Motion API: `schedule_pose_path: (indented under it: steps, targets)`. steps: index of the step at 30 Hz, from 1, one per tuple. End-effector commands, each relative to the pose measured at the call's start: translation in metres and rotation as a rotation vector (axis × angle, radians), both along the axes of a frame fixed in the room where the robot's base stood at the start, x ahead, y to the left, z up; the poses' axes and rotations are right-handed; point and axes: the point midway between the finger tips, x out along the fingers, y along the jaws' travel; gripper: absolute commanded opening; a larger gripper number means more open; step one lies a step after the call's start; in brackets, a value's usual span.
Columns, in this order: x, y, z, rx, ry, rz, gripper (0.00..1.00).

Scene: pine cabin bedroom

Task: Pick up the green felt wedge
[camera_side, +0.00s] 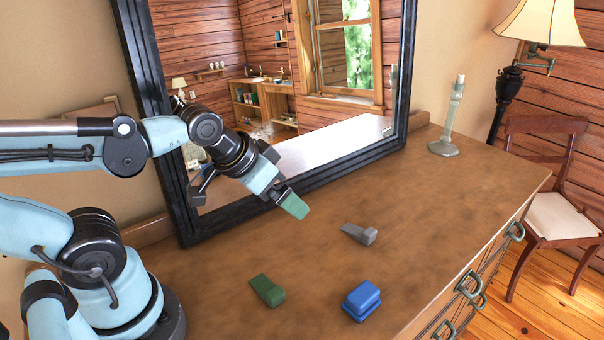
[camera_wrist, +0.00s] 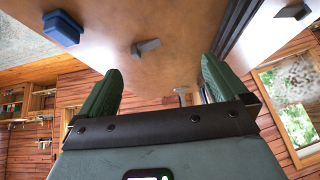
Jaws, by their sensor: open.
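The green felt wedge (camera_side: 267,290) lies on the dresser top, front left in the side view; I do not see it in the wrist view. My gripper (camera_side: 295,206) is above the dresser in front of the mirror, behind and above the wedge and apart from it. Its green fingers show in the wrist view (camera_wrist: 158,72), spread apart with nothing between them.
A grey wedge (camera_side: 359,234) lies right of the green wedge and farther back, and a blue block (camera_side: 361,301) lies to its right. A large black-framed mirror (camera_side: 402,75) stands behind. A candlestick (camera_side: 449,120) stands back right. The dresser top's right half (camera_side: 450,200) is mostly clear.

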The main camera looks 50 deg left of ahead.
Motion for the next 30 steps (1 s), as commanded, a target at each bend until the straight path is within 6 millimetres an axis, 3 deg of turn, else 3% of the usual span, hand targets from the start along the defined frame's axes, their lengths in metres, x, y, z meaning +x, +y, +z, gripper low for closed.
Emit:
schedule_pose_path:
  steps: [8,16,25,30]
  targets:
    - [0.000,0.000,0.001,0.001,0.001,0.001,1.00]
    - [0.000,0.000,0.001,0.001,0.001,0.002,0.64]
    - [0.000,-0.001,0.000,0.011,0.010,-0.018,0.64]
    - [-0.009,-0.017,-0.005,0.121,0.107,-0.242,0.64]
